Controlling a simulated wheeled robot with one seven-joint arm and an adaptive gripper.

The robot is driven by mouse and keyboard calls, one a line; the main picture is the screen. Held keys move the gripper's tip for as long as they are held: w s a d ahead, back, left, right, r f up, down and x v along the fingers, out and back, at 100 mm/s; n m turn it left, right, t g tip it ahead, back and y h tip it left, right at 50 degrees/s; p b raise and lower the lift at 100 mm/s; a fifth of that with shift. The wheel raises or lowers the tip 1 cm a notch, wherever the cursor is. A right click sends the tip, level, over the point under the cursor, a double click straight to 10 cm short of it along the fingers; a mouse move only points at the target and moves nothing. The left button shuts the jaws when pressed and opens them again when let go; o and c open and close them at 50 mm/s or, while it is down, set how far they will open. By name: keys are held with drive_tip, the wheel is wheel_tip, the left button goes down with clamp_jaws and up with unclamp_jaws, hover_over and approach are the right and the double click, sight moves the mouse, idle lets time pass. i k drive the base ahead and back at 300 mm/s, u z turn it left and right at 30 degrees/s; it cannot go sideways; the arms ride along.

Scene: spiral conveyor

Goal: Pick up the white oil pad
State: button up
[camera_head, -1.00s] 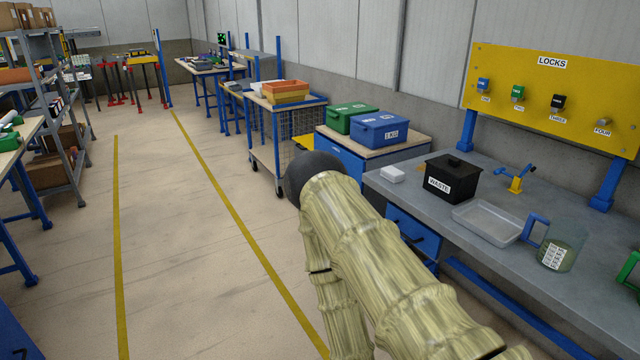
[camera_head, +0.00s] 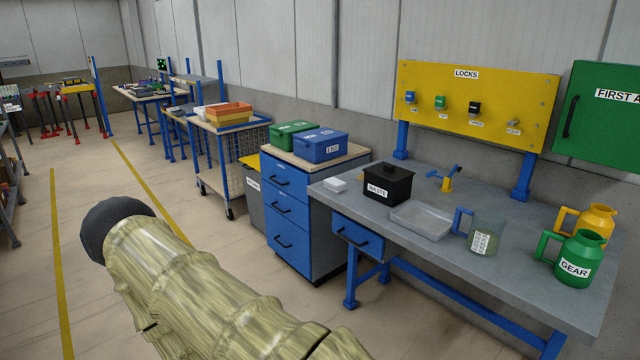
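A small stack of white pads (camera_head: 334,185) lies on the grey workbench (camera_head: 345,203) near its left end, just left of the black waste box (camera_head: 388,184). It is small in the picture, and I cannot tell single pads apart. My arm, in a pale yellow-green sleeve, crosses the lower left of the view over the floor, well away from the pads. It ends in a dark rounded part. The gripper's fingers cannot be seen.
A clear tray (camera_head: 421,221), a measuring jug (camera_head: 485,232), a green GEAR can (camera_head: 573,258) and a yellow can (camera_head: 586,222) stand along the bench. A blue drawer cabinet (camera_head: 287,211) adjoins its left end. The floor at left is open.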

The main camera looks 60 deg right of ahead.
sight(336, 185)
drive_tip(key=i, duration=1.65)
drive_tip(key=z, duration=0.7)
drive_tip(key=i, duration=1.3)
drive_tip(key=z, duration=1.75)
drive_tip(key=i, duration=0.7)
drive_tip(key=z, duration=0.6)
